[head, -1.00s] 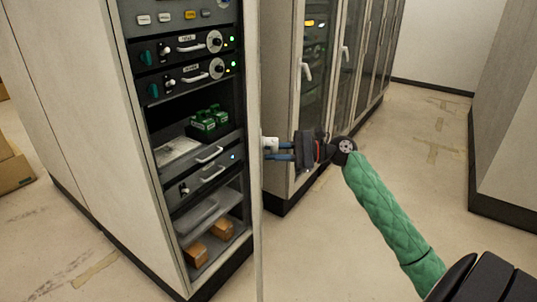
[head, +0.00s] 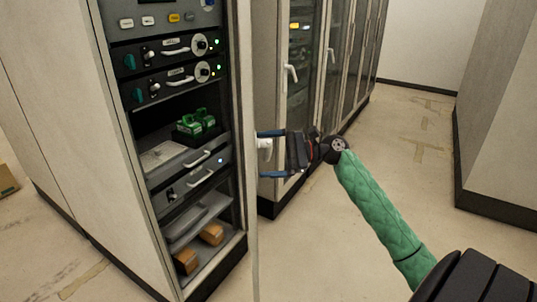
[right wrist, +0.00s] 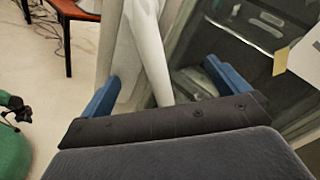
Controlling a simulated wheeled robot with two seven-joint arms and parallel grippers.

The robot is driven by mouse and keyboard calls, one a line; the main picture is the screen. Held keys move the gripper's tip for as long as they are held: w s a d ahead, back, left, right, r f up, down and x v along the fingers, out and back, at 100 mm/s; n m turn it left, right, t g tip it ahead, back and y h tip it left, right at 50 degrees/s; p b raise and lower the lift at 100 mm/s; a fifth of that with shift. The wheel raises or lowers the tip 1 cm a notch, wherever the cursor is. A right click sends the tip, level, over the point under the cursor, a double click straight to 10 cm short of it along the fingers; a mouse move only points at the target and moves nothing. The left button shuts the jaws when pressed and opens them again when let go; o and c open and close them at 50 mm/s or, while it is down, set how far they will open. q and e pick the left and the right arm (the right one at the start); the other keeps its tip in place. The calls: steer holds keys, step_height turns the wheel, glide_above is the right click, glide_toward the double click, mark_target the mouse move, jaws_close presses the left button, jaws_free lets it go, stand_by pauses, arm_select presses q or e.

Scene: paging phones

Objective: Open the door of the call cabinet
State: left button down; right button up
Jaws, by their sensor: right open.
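The call cabinet (head: 95,150) stands at the left in the head view with its front open and its shelves showing. Its door (head: 249,200) stands swung out and is seen almost edge-on as a thin pale strip. A white handle (head: 264,147) is on the door's outer side. My right gripper (head: 268,154) is open, its blue fingers above and below the handle. In the right wrist view the white handle (right wrist: 150,50) runs between the spread fingers, and I see a gap on the right finger's side. My left gripper is out of view.
Inside the cabinet are black units, green devices (head: 196,124) and brown boxes (head: 211,233). A row of glass-door cabinets (head: 316,80) stands behind the gripper, close to it. Another pale cabinet (head: 500,120) stands at the right. The aisle floor (head: 400,150) between is clear.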

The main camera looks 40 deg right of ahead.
stand_by(0.5)
steer(key=v, duration=0.9)
steer(key=shift+p, duration=0.3)
stand_by(0.7)
